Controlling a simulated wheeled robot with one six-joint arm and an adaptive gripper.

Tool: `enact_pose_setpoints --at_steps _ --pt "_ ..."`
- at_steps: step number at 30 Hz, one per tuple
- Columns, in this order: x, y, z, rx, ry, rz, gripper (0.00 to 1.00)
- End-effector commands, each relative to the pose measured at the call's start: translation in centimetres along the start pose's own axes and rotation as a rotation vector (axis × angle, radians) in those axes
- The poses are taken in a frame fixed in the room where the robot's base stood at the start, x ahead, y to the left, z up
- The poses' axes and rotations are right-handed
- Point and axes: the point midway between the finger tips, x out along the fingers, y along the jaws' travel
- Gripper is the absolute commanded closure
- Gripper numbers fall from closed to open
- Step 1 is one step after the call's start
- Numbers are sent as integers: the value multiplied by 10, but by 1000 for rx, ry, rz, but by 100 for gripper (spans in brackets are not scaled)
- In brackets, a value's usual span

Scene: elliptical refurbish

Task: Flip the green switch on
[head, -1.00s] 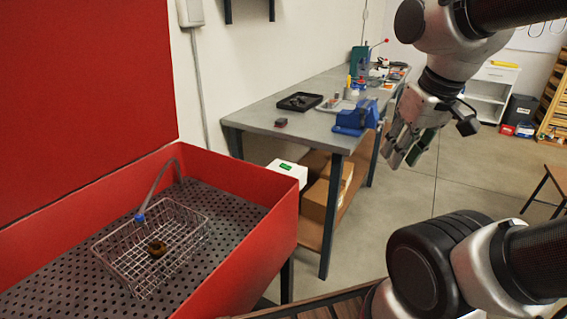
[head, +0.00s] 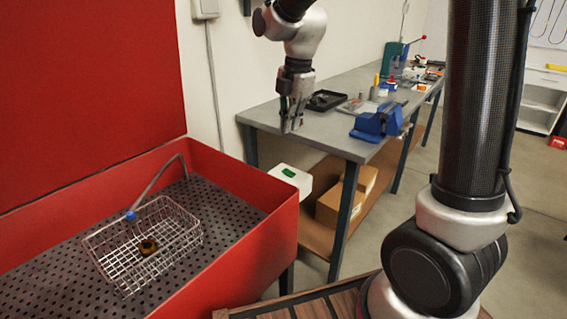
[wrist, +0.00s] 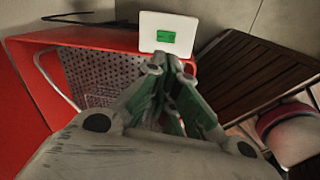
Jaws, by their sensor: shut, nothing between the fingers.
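The green switch (head: 289,172) sits on top of a white box (head: 302,184) beside the red basin's right end. In the wrist view the green switch (wrist: 165,36) shows on the white box (wrist: 150,21), just beyond my fingertips. My gripper (head: 291,127) hangs pointing down, higher in the picture than the switch and apart from it. In the wrist view my gripper (wrist: 170,62) has its fingers together with nothing between them. The switch's exact lever position is too small to tell.
The red basin (head: 240,262) holds a wire basket (head: 180,240) with a brown ring part (head: 148,247) and a hose with a blue end (head: 130,215). A grey workbench (head: 330,142) with a blue vise (head: 378,122) stands behind. Cardboard boxes (head: 340,207) lie on its lower shelf.

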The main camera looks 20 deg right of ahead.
Motion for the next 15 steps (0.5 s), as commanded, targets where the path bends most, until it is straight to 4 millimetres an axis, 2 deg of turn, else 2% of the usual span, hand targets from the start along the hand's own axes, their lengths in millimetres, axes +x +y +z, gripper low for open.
enact_pose_setpoints --at_steps 3,6,15 --pt "0 0 0 -122 0 2 100" --pt "0 0 0 -174 0 3 100" --pt "0 0 0 -187 0 3 100"
